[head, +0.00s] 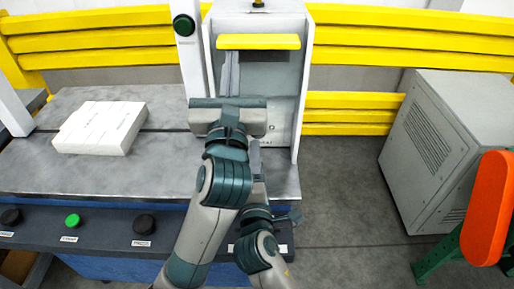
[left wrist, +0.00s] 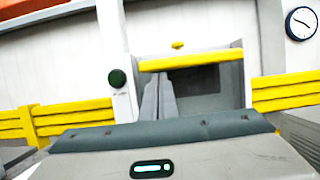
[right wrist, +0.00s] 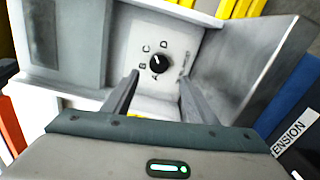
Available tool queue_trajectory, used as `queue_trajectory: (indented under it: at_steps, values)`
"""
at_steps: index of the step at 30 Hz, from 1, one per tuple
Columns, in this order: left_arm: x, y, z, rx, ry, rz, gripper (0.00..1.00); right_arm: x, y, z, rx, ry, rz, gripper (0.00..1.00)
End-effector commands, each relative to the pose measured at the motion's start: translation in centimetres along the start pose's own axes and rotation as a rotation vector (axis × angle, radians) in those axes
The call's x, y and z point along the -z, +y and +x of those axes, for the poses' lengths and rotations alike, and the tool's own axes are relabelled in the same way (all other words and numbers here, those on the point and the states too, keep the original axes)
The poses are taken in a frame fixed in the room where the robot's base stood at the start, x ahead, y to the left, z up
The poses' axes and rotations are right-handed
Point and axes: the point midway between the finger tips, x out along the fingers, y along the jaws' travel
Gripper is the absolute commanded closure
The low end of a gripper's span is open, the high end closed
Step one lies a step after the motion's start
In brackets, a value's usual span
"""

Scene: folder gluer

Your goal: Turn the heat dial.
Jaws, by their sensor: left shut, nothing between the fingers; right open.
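The heat dial (right wrist: 160,64), taken to be the small black knob with a white mark, sits on a pale panel ringed by the letters A to D. Its mark seems to point up and left, near C. My right gripper (right wrist: 160,76) is open, its fingers on either side of the dial in the picture; I cannot tell whether they touch it. In the head view the right gripper is mostly hidden behind my left arm. My left gripper (head: 230,68) is shut and empty before the machine's opening; its fingers also show in the left wrist view (left wrist: 159,88).
A yellow bar (head: 258,41) crosses the machine's opening. A stack of white cartons (head: 100,127) lies on the grey table (head: 165,170). A front panel has a green button (head: 72,220) and black knobs (head: 144,223). A grey cabinet (head: 440,140) stands right, beyond open floor.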

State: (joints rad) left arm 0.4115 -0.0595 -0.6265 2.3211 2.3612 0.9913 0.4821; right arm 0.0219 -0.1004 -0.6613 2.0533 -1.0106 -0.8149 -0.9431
Motion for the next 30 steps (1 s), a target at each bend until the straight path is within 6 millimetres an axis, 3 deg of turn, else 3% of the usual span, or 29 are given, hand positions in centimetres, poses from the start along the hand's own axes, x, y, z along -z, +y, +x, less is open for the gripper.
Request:
queue_trajectory:
  at_steps: [3, 9, 23, 30]
  values:
    - [-0.1, 0.0, 0.0, 0.0, -0.003, -0.001, 1.0, 0.0, -0.1, -1.6, 0.002, 0.001, 0.0, 0.48]
    - [-0.1, 0.0, 0.0, 0.0, -0.003, -0.001, 1.0, 0.0, -0.1, -2.9, 0.001, 0.001, 0.0, 0.48]
    - [-0.1, 0.0, 0.0, 0.0, -0.003, -0.001, 1.0, 0.0, 0.0, -2.9, 0.001, 0.0, -0.02, 0.48]
    - [-0.1, 0.0, 0.0, 0.0, -0.003, -0.001, 1.0, 0.2, 0.2, -3.0, 0.001, -0.009, -0.209, 0.48]
